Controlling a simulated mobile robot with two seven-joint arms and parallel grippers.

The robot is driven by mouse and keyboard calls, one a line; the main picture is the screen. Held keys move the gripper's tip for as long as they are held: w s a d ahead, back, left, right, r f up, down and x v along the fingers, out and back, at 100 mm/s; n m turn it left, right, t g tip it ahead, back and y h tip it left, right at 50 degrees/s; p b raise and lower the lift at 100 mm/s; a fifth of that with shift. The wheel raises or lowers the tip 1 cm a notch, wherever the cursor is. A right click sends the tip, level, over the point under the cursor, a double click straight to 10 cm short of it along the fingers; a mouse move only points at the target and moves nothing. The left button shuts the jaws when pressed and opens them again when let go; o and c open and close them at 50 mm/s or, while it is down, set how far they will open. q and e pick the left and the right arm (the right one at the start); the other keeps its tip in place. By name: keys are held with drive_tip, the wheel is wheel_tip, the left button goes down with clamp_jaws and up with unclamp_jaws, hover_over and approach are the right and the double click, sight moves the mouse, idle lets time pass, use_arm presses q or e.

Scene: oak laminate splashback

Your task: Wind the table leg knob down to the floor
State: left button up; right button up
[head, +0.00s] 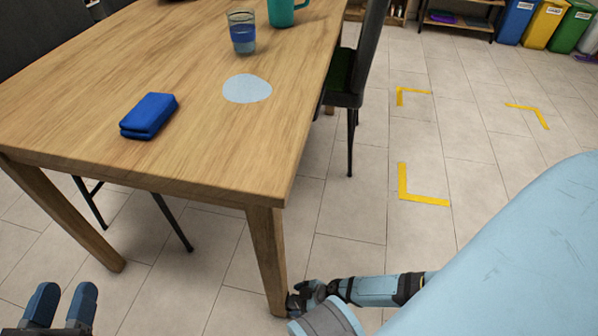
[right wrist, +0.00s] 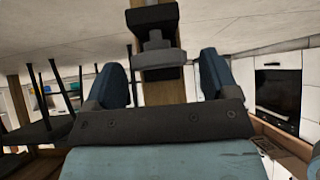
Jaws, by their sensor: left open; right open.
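The wooden table leg (head: 266,250) at the table's near corner runs down to the floor. Its lower end also shows in the right wrist view (right wrist: 165,90), where the floor is at the top. There a dark grey knob (right wrist: 158,60) with a wider dark foot piece (right wrist: 152,18) sits at the leg's end. My right gripper (right wrist: 164,75) is open, one finger on each side of the leg and knob, with gaps visible. In the head view my right gripper (head: 300,298) is low beside the leg's foot; the knob cannot be made out there. My left gripper (head: 62,305) is open and empty at lower left.
The table (head: 180,60) carries a blue folded cloth (head: 149,115), a pale round mat (head: 247,88), a glass (head: 242,32) and a teal mug (head: 285,10). A dark chair (head: 365,60) stands at its right side. Yellow floor marks (head: 420,198) lie on clear tiles.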

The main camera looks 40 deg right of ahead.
use_arm(q)
drive_tip(key=shift+r, duration=0.1)
use_arm(e)
drive_tip(key=c, duration=0.9)
drive_tip(key=shift+s+a+m+t, duration=0.1)
drive_tip(key=shift+m+t, duration=0.2)
drive_tip(key=shift+m, duration=0.2)
drive_tip(key=shift+c, duration=0.2)
drive_tip(key=shift+r+m+t+h+p, duration=0.1)
drive_tip(key=shift+m+t+h+p, duration=0.2)
drive_tip(key=shift+m+h+p, duration=0.4)
drive_tip(key=shift+m+h, duration=0.3)
drive_tip(key=shift+m, duration=0.1)
use_arm(q)
drive_tip(key=shift+s+d+f+n+g, duration=0.2)
drive_tip(key=shift+s+n+g, duration=0.15)
drive_tip(key=shift+n, duration=0.15)
use_arm(e)
drive_tip(key=o, duration=0.9)
drive_tip(key=shift+o, duration=0.2)
